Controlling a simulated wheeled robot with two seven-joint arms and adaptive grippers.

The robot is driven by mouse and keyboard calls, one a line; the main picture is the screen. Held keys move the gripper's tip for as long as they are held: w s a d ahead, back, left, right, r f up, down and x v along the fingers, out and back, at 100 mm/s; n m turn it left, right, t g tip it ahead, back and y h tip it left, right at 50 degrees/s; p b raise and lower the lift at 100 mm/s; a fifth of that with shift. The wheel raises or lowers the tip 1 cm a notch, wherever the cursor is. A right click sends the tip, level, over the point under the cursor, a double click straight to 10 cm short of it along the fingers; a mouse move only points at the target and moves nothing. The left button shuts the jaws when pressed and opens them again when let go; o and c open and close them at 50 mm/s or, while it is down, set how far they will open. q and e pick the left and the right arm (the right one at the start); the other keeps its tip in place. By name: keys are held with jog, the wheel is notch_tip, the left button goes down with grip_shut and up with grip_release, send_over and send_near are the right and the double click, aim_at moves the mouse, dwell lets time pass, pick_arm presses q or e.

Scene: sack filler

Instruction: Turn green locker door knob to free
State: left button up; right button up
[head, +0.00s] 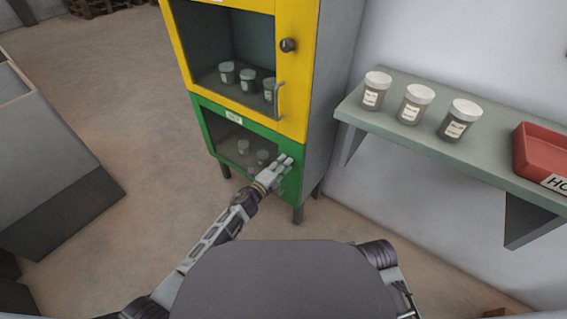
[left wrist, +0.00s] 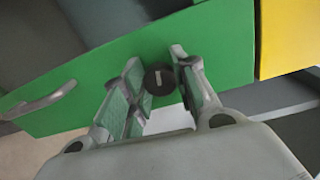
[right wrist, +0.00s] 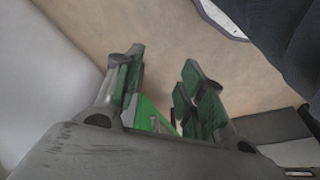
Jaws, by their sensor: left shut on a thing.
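The green locker door (head: 216,130) is the lower door of the cabinet and looks closed. Its dark round knob (left wrist: 159,80) shows in the left wrist view between the fingers of my left gripper (left wrist: 163,88), with a short pale mark on its face. My left gripper also shows in the head view (head: 285,163), shut on the knob and hiding it there. The door's grey bar handle (left wrist: 40,102) is left of the knob in the left wrist view. My right gripper (right wrist: 160,95) is open, with a bright green shape (right wrist: 150,115) behind its fingers that I cannot identify.
The yellow locker door (head: 292,60) above has its own knob (head: 288,45) and handle (head: 279,100). A grey shelf (head: 390,125) at right bears several lidded jars (head: 416,104) and a red tray (head: 540,150). Open floor (head: 110,100) lies left of the cabinet.

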pick_arm(q)
jog(key=shift+a+n+p, duration=0.1)
jog(key=shift+n+p, duration=0.6)
jog(key=shift+n, duration=0.7)
pick_arm(e)
jog(key=shift+s+d+f+g, duration=0.1)
jog(key=shift+f+g, duration=0.05)
jog(key=shift+f, duration=0.45)
jog(key=shift+d+f+g, duration=0.1)
jog(key=shift+f+g, duration=0.05)
jog(key=shift+f, duration=0.4)
pick_arm(q)
jog(key=o, duration=1)
jog(key=shift+s, duration=0.1)
jog(key=shift+v, duration=5.85)
jog(key=shift+a, duration=0.15)
